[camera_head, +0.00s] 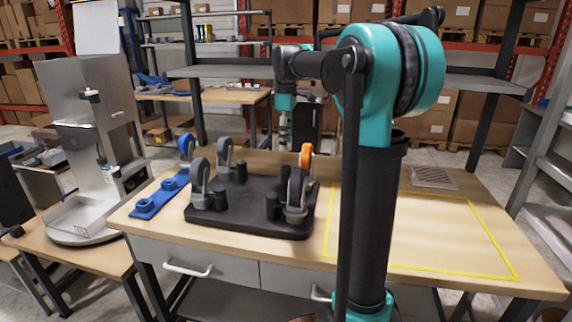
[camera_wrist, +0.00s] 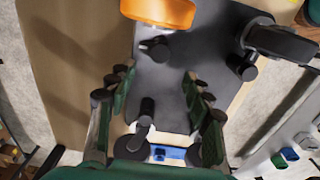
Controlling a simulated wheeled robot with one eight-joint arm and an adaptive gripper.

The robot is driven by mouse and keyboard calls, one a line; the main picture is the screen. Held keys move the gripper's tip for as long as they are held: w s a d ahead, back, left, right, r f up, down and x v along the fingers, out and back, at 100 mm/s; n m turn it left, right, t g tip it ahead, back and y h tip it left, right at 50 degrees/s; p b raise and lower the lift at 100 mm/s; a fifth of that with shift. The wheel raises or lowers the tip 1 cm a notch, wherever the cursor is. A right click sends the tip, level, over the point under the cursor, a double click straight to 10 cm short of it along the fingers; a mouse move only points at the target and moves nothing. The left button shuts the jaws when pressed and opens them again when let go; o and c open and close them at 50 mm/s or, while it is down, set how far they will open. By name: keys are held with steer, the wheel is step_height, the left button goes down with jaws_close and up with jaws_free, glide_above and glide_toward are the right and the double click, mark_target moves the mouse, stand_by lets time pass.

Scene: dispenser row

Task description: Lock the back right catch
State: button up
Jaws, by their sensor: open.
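A dark base plate (camera_head: 245,222) lies on the table and bears several upright wheels with small black posts beside them. The back right wheel is orange (camera_head: 306,157); it also shows at the top of the wrist view (camera_wrist: 158,12). Its catch may be the small black part (camera_wrist: 155,48) just below it there, but I cannot tell whether it is locked. My gripper (camera_wrist: 158,80) is open and empty, with the plate beneath and between its fingers. In the head view my gripper (camera_head: 284,128) hangs over the back of the plate, its fingertips hard to make out.
Grey wheels (camera_head: 200,175) stand at the left and front right of the plate. A blue strip (camera_head: 160,195) with a blue wheel (camera_head: 187,146) lies left of it. A yellow-outlined area (camera_head: 440,235) on the right is clear. A grey vent-like plate (camera_head: 433,178) lies behind it.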

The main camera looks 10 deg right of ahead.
mark_target(286, 167)
step_height(286, 167, down, 9)
steer(key=shift+f, duration=0.15)
stand_by(0.4)
steer(key=c, duration=1.2)
